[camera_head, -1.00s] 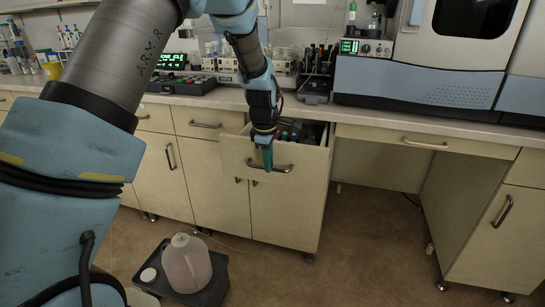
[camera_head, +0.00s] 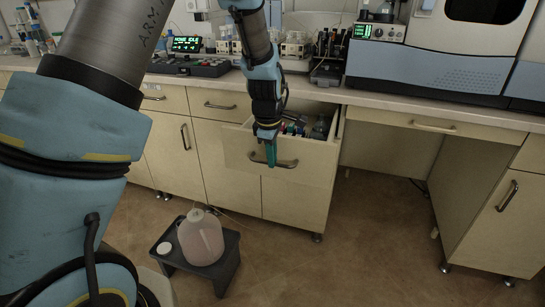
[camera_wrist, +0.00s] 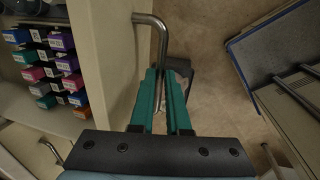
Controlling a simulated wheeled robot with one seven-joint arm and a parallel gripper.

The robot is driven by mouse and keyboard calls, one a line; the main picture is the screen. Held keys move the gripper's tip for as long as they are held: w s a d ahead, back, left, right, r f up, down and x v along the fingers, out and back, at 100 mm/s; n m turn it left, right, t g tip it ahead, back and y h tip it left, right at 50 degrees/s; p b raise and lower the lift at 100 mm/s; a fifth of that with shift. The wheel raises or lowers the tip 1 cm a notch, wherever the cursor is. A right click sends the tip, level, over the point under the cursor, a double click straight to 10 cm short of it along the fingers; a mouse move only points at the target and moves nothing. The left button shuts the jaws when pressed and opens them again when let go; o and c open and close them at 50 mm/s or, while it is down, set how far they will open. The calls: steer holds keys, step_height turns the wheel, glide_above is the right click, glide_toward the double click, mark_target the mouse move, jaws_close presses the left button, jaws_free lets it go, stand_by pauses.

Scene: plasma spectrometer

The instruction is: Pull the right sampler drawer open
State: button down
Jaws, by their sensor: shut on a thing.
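The sampler drawer (camera_head: 240,148) is a cream drawer under the bench. It stands pulled out, and its contents show over its front. Its curved metal handle (camera_head: 288,164) is on the front face and also shows in the wrist view (camera_wrist: 150,20). My gripper (camera_head: 271,155) points down at the drawer front, its green fingers shut on the handle. In the wrist view the fingers (camera_wrist: 160,88) close around the handle bar, partly hiding it. Several coloured labelled boxes (camera_wrist: 45,65) lie inside the drawer in the wrist view.
A closed drawer (camera_head: 220,105) is to the left. An open knee space is to the right, under the bench (camera_head: 440,115).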

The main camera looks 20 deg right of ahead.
steer(key=c, duration=1.2)
jaws_free()
steer(key=shift+o, duration=0.2)
step_height(320, 180, up, 11)
steer(key=s+a, duration=0.1)
steer(key=shift+s+a+f, duration=0.2)
steer(key=shift+s+a, duration=0.05)
steer(key=w+a+r+m+p, duration=0.1)
steer(key=a+m, duration=0.2)
steer(key=a, duration=0.7)
steer(key=a+r+m+p, duration=0.1)
steer(key=a+m+p, duration=0.1)
steer(key=a, duration=0.7)
steer(key=s+a+m+p, duration=0.1)
steer(key=s+a+m, duration=0.1)
steer(key=a, duration=0.5)
steer(key=s+a+r+m+y, duration=0.1)
steer(key=s+a+m, duration=0.2)
steer(key=a, duration=0.3)
steer(key=shift+s+a+m+p, duration=0.3)
steer(key=shift+s+a+p, duration=0.1)
steer(key=shift+s, duration=0.35)
